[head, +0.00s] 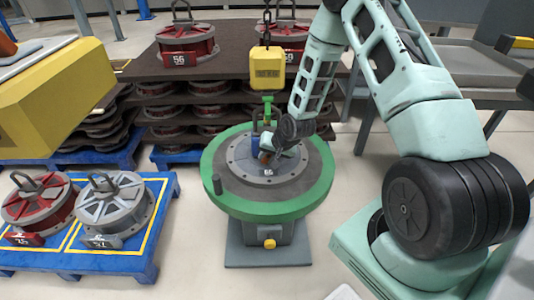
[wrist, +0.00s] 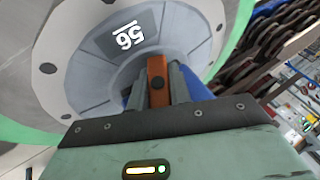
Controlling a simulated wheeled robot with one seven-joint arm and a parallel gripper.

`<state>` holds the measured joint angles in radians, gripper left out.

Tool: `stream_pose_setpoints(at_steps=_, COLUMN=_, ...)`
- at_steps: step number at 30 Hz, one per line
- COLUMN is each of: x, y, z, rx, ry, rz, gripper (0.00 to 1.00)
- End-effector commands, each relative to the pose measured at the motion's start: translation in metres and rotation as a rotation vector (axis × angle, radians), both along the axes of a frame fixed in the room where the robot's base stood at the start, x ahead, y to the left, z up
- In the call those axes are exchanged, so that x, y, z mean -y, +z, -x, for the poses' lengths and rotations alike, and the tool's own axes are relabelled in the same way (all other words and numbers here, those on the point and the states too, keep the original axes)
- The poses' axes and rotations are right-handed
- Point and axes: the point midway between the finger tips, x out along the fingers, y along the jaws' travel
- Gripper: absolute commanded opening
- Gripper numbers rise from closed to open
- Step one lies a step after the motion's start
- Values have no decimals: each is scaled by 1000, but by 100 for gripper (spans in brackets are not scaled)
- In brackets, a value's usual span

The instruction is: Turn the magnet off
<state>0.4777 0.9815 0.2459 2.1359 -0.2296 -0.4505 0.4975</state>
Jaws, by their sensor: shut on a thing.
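The magnet is a blue block (head: 256,141) below the green hook (head: 268,108), over the grey disc (head: 262,182) on the green round table. My gripper (head: 270,153) reaches it from the right. In the wrist view my gripper (wrist: 160,82) is shut on an orange lever (wrist: 157,72), with a finger on each side. Part of the blue magnet (wrist: 137,92) shows beside and behind the fingers; the rest is hidden. I cannot tell whether the magnet touches the disc.
A yellow hoist block (head: 267,67) hangs on a chain above the hook. The green round table (head: 220,198) has a dark knob at its left. A blue pallet (head: 120,262) with red and grey discs stands at the left. Loaded dark racks (head: 135,66) stand behind. Floor is clear at front.

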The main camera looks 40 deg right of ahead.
Motion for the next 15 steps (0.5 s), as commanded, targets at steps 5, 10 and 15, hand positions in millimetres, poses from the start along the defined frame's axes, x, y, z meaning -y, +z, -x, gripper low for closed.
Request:
stream_pose_setpoints(at_steps=5, x=-2, y=3, z=-1, rx=-68, ry=8, rz=112, gripper=0)
stream_pose_setpoints(at_steps=10, x=-1, y=2, z=0, rx=-128, ry=8, rz=205, gripper=0)
stream_pose_setpoints(at_steps=15, x=0, y=2, z=0, rx=-176, ry=7, rz=279, gripper=0)
